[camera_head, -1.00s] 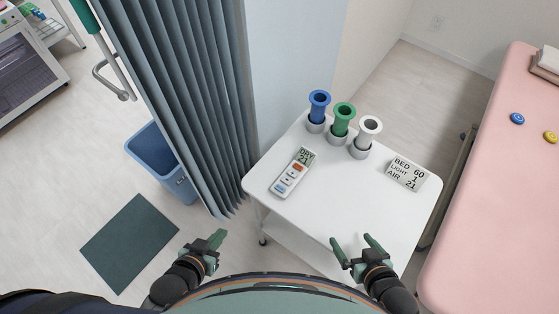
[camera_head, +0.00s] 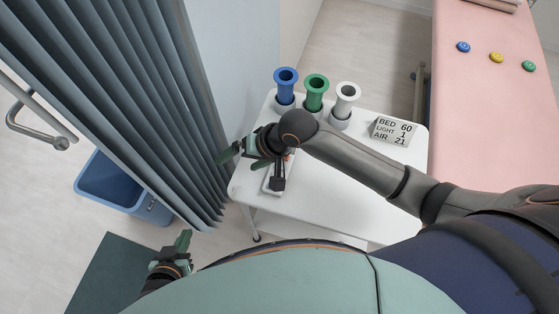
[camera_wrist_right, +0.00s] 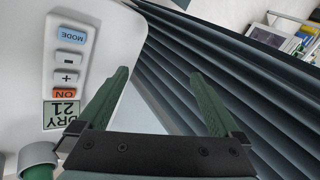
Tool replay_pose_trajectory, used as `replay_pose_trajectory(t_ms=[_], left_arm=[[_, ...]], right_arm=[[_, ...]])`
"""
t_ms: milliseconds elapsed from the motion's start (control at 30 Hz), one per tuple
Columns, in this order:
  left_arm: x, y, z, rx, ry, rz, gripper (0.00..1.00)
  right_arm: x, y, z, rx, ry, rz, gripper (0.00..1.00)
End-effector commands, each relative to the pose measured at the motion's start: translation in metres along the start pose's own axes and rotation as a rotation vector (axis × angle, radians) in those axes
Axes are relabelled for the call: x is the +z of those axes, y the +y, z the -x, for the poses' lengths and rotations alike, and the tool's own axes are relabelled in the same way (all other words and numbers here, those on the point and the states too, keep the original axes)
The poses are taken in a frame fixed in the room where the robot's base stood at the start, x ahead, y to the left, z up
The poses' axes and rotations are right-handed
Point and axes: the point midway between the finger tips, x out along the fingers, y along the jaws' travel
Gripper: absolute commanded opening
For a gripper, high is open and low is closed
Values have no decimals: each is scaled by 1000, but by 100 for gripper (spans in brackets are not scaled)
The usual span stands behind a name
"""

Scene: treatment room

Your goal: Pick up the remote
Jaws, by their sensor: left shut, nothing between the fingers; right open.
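The remote (camera_wrist_right: 70,62) is white with MODE, minus, plus and ON buttons and a small display reading "DRY 21". It lies on the white cart top (camera_head: 345,190). In the head view my right arm hides most of it, and only an edge of the remote (camera_head: 268,187) shows. My right gripper (camera_head: 244,160) is open and empty over the cart's left edge. In the right wrist view the gripper's fingers (camera_wrist_right: 160,78) are apart, with the remote to the left, outside them. My left gripper (camera_head: 182,246) is shut and empty, low at the left, away from the cart.
Blue (camera_head: 285,86), green (camera_head: 315,92) and white (camera_head: 346,98) tubes stand in holders along the cart's back. A sign (camera_head: 393,130) is at the back right. A grey-blue curtain (camera_head: 130,90) hangs close to the left. A blue bin (camera_head: 120,188) and a pink bed (camera_head: 490,110) flank the cart.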

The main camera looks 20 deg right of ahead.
Motion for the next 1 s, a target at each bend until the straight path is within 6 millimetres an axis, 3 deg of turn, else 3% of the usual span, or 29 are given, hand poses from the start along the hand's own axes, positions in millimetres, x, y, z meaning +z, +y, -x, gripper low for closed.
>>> replay_pose_trajectory(t_ms=[167, 400, 600, 1000], left_arm=[[13, -1, -12, 0, 0, 0, 0], [23, -2, -21, -1, 0, 0, 0], [25, -2, -23, -1, 0, 0, 0], [32, -3, -31, -1, 0, 0, 0]], right_arm=[[-15, 14, 17, 206, -82, -114, 100], [-36, 48, 60, 504, -67, -293, 100], [-44, 61, 79, 613, -36, -368, 100], [-35, 96, 29, 619, -34, -374, 100]])
